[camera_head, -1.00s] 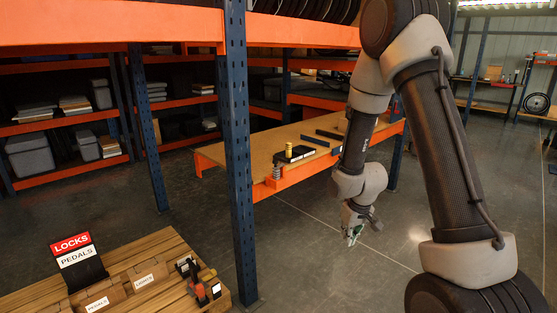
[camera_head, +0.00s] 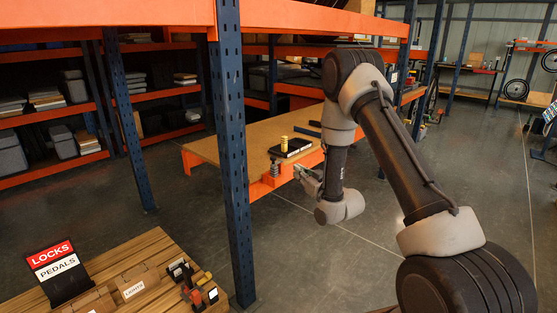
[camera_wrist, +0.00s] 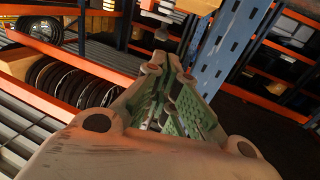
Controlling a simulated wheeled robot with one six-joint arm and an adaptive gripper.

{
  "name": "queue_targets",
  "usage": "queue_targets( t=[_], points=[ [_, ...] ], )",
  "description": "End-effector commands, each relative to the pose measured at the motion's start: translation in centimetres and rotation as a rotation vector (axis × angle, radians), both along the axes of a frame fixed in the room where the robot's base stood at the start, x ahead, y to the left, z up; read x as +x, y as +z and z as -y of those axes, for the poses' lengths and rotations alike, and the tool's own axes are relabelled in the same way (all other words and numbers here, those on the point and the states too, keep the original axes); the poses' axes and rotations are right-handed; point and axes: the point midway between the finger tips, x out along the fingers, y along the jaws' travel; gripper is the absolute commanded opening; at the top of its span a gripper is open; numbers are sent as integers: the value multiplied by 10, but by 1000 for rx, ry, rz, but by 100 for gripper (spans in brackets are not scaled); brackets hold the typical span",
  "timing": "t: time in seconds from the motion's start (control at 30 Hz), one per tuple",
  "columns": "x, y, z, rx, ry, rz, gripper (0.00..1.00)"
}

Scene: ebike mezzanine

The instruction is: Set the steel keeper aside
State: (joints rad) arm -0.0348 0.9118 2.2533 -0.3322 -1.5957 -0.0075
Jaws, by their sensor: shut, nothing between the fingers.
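My gripper (camera_head: 308,180) is shut and empty, beside the front edge of the wooden-topped orange bench (camera_head: 232,146). In the wrist view, its green-padded fingers (camera_wrist: 166,72) reach up toward a blue upright. A small coiled, spring-like piece (camera_head: 275,168) stands at the bench's front edge, left of my gripper and apart from it. I cannot tell for certain which piece is the steel keeper.
A wooden pallet table (camera_head: 150,250) at the lower left holds a LOCKS/PEDALS sign (camera_head: 54,265), labelled boxes and small red and black parts. Orange-beamed shelves line the back. Floor at the right is open.

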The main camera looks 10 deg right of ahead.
Motion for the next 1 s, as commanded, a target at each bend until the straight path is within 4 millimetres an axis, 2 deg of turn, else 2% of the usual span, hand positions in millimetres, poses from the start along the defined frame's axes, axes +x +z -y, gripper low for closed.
queue_targets(
  t=[0.23, 0.37, 0.47, 0.8, 1.0],
  points=[
    [1, 0, 0, 0, 0, -1, 0],
    [8, 0, -3, -1, 1, 0, 0],
    [21, 0, -9, -1, 2, 1, 0],
    [88, 0, -34, -1, 1, 0, 0],
    [117, 0, -45, 0, 0, -1, 0]
  ],
)
